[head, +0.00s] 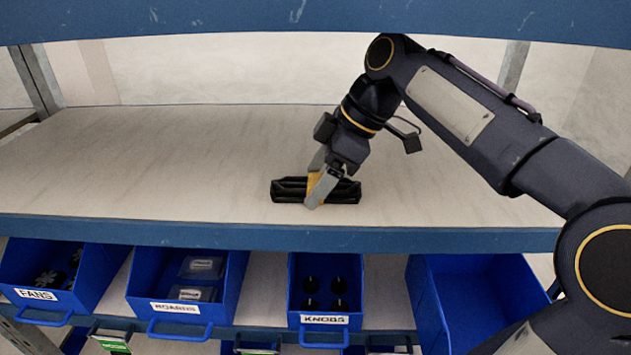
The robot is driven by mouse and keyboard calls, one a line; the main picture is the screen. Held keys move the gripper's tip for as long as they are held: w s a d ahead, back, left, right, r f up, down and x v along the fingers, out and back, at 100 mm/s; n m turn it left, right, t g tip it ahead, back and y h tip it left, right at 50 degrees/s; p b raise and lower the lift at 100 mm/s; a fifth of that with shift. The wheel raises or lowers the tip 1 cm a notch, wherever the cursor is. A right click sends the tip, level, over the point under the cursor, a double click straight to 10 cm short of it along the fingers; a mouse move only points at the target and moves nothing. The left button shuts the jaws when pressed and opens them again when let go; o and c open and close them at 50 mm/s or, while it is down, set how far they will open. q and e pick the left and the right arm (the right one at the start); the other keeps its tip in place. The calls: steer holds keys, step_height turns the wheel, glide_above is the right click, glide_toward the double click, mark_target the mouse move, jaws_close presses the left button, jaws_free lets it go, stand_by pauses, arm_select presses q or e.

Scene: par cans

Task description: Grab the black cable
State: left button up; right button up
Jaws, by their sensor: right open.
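A black bundle (288,189), likely the black cable, lies on the pale shelf board near its front edge. My right gripper (316,196) reaches down over the middle of it from the right, its fingers at the bundle. It is open, and its fingers hide the bundle's centre. I cannot tell whether the fingers touch it. My left gripper is not in view.
The shelf board (150,165) is otherwise clear. A blue beam (300,18) crosses above. Below the blue front edge (180,233) hang blue bins, labelled fans (38,295), boards (174,307) and knobs (324,320), beside another blue bin (470,300).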

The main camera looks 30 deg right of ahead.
steer(key=shift+f, duration=0.45)
steer(key=shift+c, duration=0.2)
steer(key=c, duration=1.2)
steer(key=shift+r, duration=0.15)
steer(key=shift+c, duration=0.2)
